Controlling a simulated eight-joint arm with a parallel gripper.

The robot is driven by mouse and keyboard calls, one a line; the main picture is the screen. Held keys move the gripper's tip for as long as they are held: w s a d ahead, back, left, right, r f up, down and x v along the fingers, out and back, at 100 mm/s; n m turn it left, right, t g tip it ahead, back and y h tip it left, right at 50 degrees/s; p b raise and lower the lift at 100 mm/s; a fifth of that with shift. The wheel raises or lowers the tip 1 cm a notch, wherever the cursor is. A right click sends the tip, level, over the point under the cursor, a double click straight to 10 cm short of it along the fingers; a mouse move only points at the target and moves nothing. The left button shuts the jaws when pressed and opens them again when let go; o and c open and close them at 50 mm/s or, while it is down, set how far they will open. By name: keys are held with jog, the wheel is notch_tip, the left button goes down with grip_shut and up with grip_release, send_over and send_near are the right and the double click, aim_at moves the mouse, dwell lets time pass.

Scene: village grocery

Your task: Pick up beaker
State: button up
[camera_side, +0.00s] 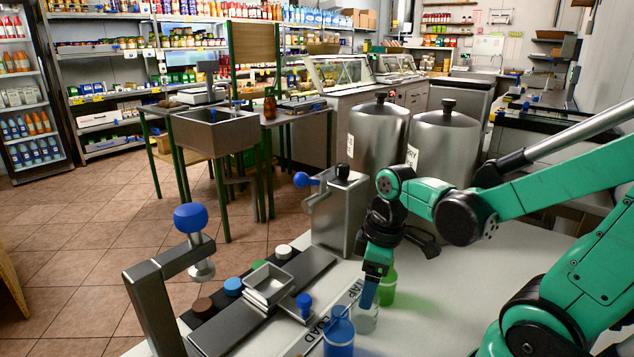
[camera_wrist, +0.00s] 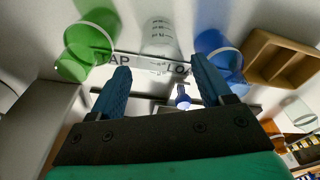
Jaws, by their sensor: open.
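A clear beaker (camera_side: 364,319) stands on the white table, between a blue cup-like beaker (camera_side: 338,332) and a green one (camera_side: 388,288). In the wrist view the clear beaker (camera_wrist: 160,36) with markings lies between and beyond my fingertips, the green one (camera_wrist: 88,50) is at left and the blue one (camera_wrist: 222,56) at right. My gripper (camera_side: 370,290) points down at the clear beaker, its blue fingers overlapping it in the side view. In the wrist view my gripper (camera_wrist: 160,75) is open, with nothing held between its fingers. Whether a finger touches the beaker is unclear.
A metal press-like rig (camera_side: 160,290) with a blue knob, a small metal tray (camera_side: 268,285) and several coloured caps stand to the left. A metal dispenser (camera_side: 340,215) and two steel canisters (camera_side: 378,140) are behind. A wooden tray (camera_wrist: 283,60) is beside the blue beaker.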

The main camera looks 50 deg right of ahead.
jog(key=shift+w+a+f, duration=0.1)
jog(key=shift+w+f, duration=0.05)
jog(key=shift+f, duration=1.25)
jog(key=shift+w+a+f, duration=0.1)
jog(key=shift+w+f, duration=0.05)
jog(key=shift+f, duration=1.2)
jog(key=c, duration=1)
jog(key=shift+r, duration=0.15)
